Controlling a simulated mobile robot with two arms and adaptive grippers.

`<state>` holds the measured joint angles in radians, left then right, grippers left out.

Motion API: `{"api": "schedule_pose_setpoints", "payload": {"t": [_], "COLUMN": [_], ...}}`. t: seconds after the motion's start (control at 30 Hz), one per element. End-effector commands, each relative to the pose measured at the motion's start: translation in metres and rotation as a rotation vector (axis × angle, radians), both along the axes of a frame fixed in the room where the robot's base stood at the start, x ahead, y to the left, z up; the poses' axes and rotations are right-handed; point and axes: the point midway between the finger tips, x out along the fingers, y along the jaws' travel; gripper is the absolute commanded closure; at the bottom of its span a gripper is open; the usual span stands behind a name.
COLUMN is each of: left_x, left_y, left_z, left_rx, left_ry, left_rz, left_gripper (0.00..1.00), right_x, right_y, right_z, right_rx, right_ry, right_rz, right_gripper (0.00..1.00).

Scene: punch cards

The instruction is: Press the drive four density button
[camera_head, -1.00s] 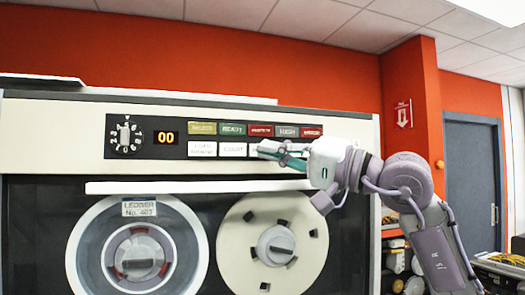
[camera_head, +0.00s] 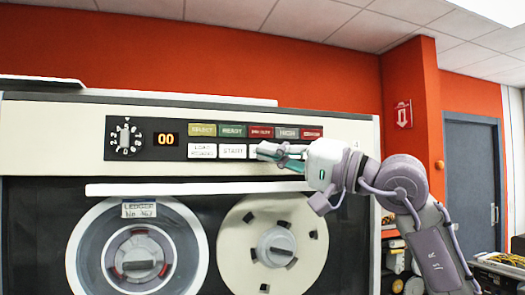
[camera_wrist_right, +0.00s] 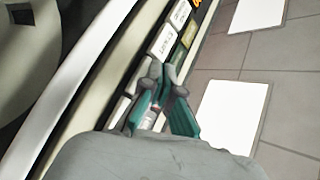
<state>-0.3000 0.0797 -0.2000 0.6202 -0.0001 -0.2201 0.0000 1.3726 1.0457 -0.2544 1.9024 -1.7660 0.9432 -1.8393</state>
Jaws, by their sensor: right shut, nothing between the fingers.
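The tape drive's button panel (camera_head: 215,140) has an upper row of coloured buttons and a lower row of white ones. A grey upper button (camera_head: 286,133) seems to read "HIGH" with a blurred second line. My right gripper (camera_head: 260,149) is shut and empty, its tips at the lower row, just right of the START button (camera_head: 233,151). It covers most of the lower buttons there, so I cannot read a density label on them. In the right wrist view, my right gripper (camera_wrist_right: 165,76) is close to the panel beside START (camera_wrist_right: 162,40); contact is unclear. My left gripper is out of view.
A rotary dial (camera_head: 125,138) and a display reading "00" (camera_head: 166,139) sit left of the buttons. A white ledge (camera_head: 180,188) runs below the panel, above two reels. A door (camera_head: 472,185) stands at the far right.

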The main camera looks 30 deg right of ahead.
Motion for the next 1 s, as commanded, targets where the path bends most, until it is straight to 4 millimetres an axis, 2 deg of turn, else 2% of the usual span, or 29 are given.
{"api": "schedule_pose_setpoints", "payload": {"t": [1.0], "left_x": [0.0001], "left_y": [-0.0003], "left_z": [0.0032], "left_rx": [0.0], "left_ry": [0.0], "left_rz": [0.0], "left_gripper": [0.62], "right_x": [0.0082], "right_y": [-0.0019], "right_z": [0.0002], "right_rx": [0.0], "right_ry": [0.0], "right_rz": [0.0], "right_gripper": [1.0]}}
